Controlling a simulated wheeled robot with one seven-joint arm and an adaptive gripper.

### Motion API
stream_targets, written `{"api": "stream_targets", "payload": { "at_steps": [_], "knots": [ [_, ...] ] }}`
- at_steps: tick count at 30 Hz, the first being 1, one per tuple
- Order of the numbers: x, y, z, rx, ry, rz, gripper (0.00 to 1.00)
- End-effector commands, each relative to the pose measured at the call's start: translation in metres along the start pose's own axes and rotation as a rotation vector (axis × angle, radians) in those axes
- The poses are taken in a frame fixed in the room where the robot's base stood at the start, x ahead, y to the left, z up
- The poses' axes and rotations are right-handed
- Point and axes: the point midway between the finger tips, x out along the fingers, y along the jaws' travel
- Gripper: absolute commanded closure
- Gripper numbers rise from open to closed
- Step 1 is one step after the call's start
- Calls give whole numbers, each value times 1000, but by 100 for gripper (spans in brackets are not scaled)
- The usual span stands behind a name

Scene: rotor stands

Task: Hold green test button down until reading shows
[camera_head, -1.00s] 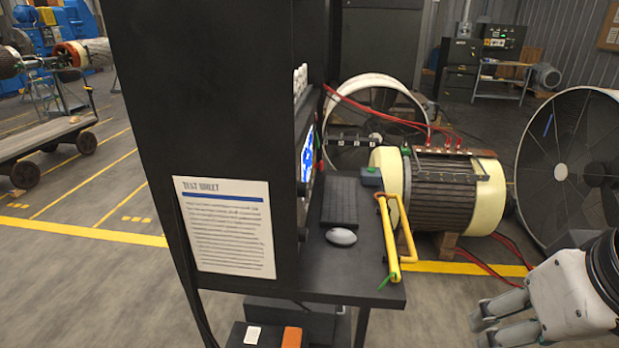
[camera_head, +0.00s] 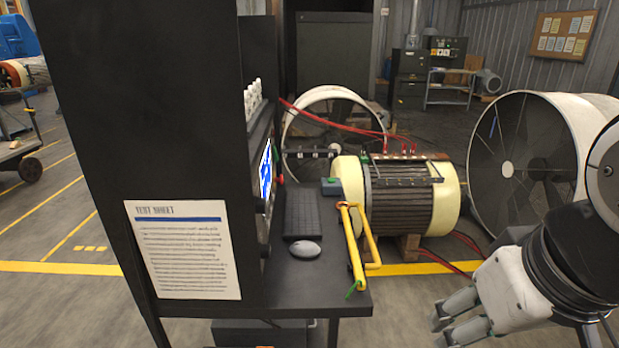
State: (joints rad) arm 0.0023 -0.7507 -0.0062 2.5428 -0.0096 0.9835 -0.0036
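A small grey-blue box with a green button (camera_head: 331,181) on top sits at the far edge of the black bench, beside the yellow-ended motor. The lit screen (camera_head: 265,168) is on the black cabinet and seen at a steep angle, so I cannot read it. My gripper (camera_head: 442,326) is at the lower right, over the floor and well apart from the button. Its fingers are spread, with nothing between them.
The black bench (camera_head: 320,299) holds a keyboard (camera_head: 302,214), a mouse (camera_head: 305,249) and a yellow tubular handle (camera_head: 352,248). The motor (camera_head: 400,196) stands behind. A large fan-like drum (camera_head: 520,150) is at right. A tall black cabinet (camera_head: 140,110) with a paper sheet (camera_head: 182,249) fills the left.

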Motion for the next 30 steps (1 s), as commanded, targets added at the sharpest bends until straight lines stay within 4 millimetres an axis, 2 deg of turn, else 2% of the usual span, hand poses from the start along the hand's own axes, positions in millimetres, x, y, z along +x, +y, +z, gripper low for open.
{"api": "stream_targets", "payload": {
  "at_steps": [1, 7, 30],
  "knots": [
    [0, 0, 0, 0, 0, 0, 53],
    [0, 0, 0, 0, 0, 0, 99],
    [0, 0, 0, 0, 0, 0, 100]
  ]
}}
